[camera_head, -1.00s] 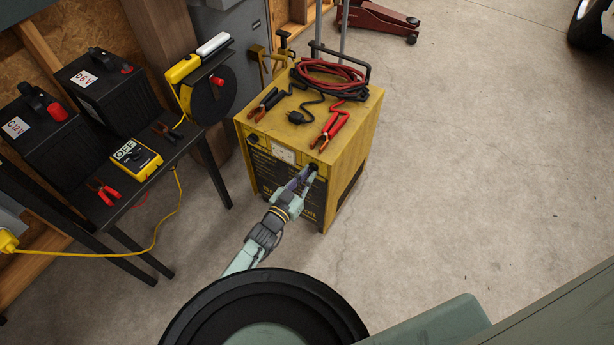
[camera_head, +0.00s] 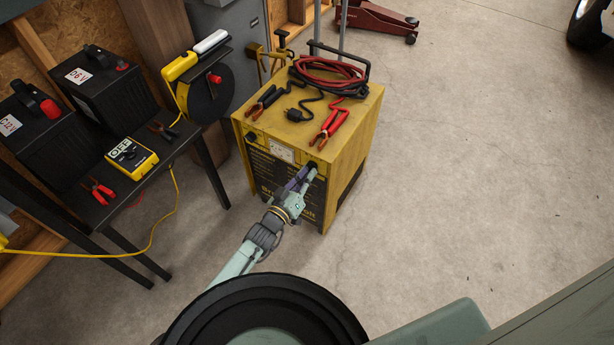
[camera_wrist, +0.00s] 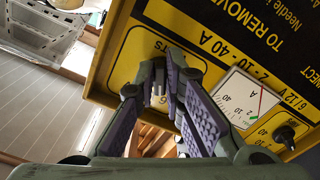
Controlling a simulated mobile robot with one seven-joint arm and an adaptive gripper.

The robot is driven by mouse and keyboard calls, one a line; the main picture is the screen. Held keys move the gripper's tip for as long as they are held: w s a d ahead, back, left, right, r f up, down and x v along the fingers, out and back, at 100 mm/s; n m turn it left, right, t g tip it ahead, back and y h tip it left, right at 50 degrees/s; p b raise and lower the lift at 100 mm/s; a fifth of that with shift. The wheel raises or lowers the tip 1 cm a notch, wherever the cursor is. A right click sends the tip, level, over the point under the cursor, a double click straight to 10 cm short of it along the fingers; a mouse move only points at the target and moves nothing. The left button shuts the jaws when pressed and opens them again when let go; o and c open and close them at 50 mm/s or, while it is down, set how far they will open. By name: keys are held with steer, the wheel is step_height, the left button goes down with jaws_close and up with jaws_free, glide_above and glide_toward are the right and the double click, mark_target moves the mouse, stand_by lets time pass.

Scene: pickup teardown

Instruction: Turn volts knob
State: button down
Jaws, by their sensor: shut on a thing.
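A yellow and black battery charger (camera_head: 345,150) stands on the floor, with its control face toward me. My gripper (camera_head: 312,170) is at the top right of that face. In the wrist view my gripper (camera_wrist: 159,82) has its two purple-padded fingers shut on a small grey knob (camera_wrist: 158,88), inside a yellow panel with a partly hidden label ending in "TS". The fingers hide much of the knob, so I cannot read its setting. A white meter dial (camera_wrist: 238,99) and a second black knob (camera_wrist: 285,133) sit on the same face, apart from my fingers.
Red and black cables (camera_head: 328,76) and clamps lie on the charger's top. The concrete floor (camera_head: 470,170) at right is clear.

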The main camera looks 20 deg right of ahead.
stand_by(0.3)
steer(key=c, duration=1.7)
jaws_free()
steer(key=v, duration=1.2)
steer(key=shift+s, duration=0.1)
